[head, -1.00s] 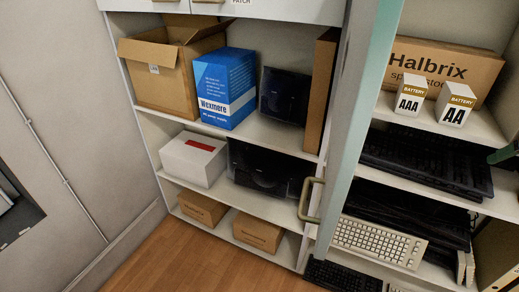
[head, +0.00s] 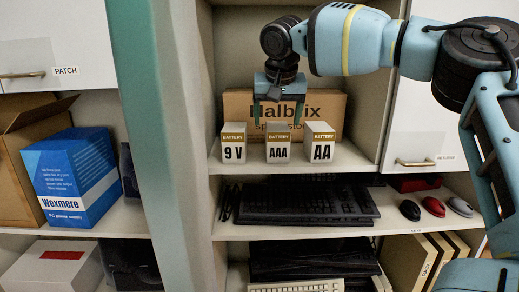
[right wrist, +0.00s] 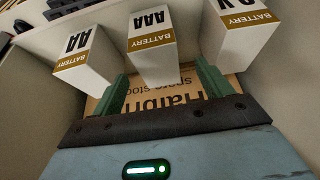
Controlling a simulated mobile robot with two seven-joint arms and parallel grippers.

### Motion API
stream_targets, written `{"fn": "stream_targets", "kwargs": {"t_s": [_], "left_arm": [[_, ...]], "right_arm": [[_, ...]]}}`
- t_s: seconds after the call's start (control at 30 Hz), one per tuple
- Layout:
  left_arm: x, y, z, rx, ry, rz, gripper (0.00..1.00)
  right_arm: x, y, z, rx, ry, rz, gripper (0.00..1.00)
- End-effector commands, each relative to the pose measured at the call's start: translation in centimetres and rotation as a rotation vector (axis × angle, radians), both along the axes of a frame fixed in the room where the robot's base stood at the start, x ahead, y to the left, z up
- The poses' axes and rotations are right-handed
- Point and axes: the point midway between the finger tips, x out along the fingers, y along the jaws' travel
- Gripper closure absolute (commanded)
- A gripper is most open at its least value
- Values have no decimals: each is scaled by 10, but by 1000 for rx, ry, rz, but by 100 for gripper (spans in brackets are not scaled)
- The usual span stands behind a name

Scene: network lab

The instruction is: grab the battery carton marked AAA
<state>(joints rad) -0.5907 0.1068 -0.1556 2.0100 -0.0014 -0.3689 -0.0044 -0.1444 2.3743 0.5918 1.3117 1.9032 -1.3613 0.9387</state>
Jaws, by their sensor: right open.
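The AAA battery carton (head: 279,148) is a white box with a gold band. It stands upright on the upper shelf between the 9 V carton (head: 233,148) and the AA carton (head: 321,147). My right gripper (head: 276,118) is open and empty, pointing down above and apparently a little behind the AAA carton. In the right wrist view the AAA carton (right wrist: 152,45) is upside down, opposite the gap between my open fingers (right wrist: 163,85). The AA carton (right wrist: 85,58) and 9 V carton (right wrist: 240,35) flank it. My left gripper is not in view.
A brown Halbrix carton (head: 335,117) stands behind the small cartons. Dark keyboards (head: 300,203) lie on the shelf below, with several mice (head: 433,206) to their right. A teal-edged upright (head: 150,130) separates this bay from the one with the blue Wexmere box (head: 75,180).

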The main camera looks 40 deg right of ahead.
Motion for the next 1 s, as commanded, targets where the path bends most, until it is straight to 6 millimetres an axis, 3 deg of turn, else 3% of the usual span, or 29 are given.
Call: {"fn": "stream_targets", "kwargs": {"t_s": [0.17,0.43,0.67,1.0], "left_arm": [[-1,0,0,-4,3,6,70],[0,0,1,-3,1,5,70],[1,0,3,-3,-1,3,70],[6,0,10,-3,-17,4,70]], "right_arm": [[1,1,0,0,0,-4,22],[7,-6,-21,-1,1,-3,22],[8,-8,-28,-1,1,-2,22],[18,-20,-68,-1,0,-3,22]]}}
